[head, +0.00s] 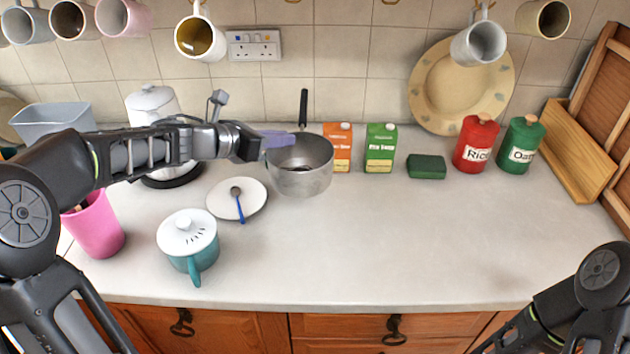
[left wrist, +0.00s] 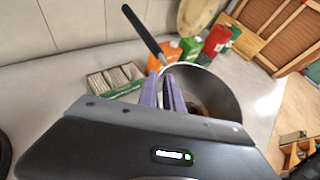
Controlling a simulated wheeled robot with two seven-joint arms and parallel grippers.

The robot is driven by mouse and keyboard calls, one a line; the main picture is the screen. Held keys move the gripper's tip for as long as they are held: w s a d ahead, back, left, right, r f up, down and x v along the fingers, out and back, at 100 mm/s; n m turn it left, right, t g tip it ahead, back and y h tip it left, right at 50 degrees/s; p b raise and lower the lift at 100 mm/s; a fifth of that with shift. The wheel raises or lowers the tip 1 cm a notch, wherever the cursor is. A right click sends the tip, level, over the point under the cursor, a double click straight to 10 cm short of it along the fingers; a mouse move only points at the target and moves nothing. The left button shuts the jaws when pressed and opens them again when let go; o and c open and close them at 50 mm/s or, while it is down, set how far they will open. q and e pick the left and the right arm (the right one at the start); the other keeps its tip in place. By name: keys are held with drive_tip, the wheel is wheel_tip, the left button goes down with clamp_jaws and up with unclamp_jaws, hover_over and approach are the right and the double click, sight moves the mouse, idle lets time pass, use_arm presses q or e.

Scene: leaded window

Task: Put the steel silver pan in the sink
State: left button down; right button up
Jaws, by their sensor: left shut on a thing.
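The steel silver pan (head: 302,182) is at the back middle of the worktop, upright, with its black handle (head: 303,108) pointing to the wall. I cannot tell whether its base touches the worktop. In the left wrist view the fingers (left wrist: 172,94) pinch the rim of the pan (left wrist: 225,95), beside the handle (left wrist: 143,29). My right arm shows at the lower right, but its gripper is out of view. No sink is in view.
Orange (head: 338,147) and green (head: 380,148) cartons stand just right of the pan. A white plate (head: 253,186) with a blue-handled spoon and a teal lidded pot (head: 188,240) lie to its left and front. The worktop's front right is clear.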

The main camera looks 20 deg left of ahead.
sight(275, 158)
use_arm(q)
wheel_tip(275, 158, down, 5)
drive_tip(key=shift+f, duration=0.1)
drive_tip(key=shift+f+b, duration=0.35)
drive_tip(key=shift+f, duration=1.45)
drive_tip(key=shift+f, duration=0.2)
drive_tip(key=c, duration=1.5)
unclamp_jaws()
